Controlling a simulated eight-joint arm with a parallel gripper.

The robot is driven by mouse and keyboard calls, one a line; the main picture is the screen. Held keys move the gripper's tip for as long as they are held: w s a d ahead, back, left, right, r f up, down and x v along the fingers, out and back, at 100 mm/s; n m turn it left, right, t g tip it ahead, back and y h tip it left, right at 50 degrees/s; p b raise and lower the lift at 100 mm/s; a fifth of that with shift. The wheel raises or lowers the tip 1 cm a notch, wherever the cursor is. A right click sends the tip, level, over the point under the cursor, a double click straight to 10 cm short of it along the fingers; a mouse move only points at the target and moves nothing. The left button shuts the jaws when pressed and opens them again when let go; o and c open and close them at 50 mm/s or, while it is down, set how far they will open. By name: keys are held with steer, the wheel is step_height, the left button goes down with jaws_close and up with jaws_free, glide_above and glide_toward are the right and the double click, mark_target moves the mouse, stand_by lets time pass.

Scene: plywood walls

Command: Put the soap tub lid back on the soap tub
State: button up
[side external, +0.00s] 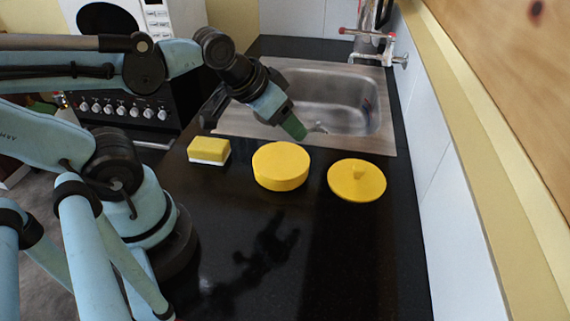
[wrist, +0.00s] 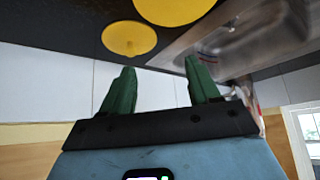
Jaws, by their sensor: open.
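The yellow round soap tub (side external: 281,168) stands upright on the dark worktop, in the middle of the side external view. Its top looks plain yellow, and I cannot make out an opening. The yellow lid (side external: 352,188), a flat disc with a small knob on top, lies knob up on the worktop to the right of the tub, apart from it. In the wrist view the lid (wrist: 129,39) and part of the tub (wrist: 175,8) show at the top edge. My gripper (side external: 293,127) is above and behind the tub, near the sink's front edge. Its green fingers (wrist: 161,70) are apart and empty.
A yellow and white sponge (side external: 209,151) lies left of the tub. The metal sink (side external: 340,100) with a tap (side external: 372,40) is behind. A tiled wall (side external: 440,170) bounds the worktop on the right. The front worktop is clear.

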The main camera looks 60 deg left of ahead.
stand_by(0.5)
steer(key=m+g+h, duration=0.4)
steer(key=m+h, duration=0.2)
steer(key=m, duration=0.1)
glide_toward(360, 166)
steer(key=s+a+r, duration=0.2)
steer(key=s+a, duration=0.1)
steer(key=w+a+f+m+h, duration=0.3)
steer(key=a+f+m+h, duration=0.1)
steer(key=m+h, duration=0.4)
steer(key=shift+m+g+y, duration=0.3)
steer(key=shift+m+y, duration=0.2)
steer(key=shift+y, duration=0.2)
steer(key=x, duration=1.2)
steer(key=shift+f, duration=0.3)
steer(key=shift+c, duration=0.4)
jaws_close()
steer(key=shift+r, duration=0.1)
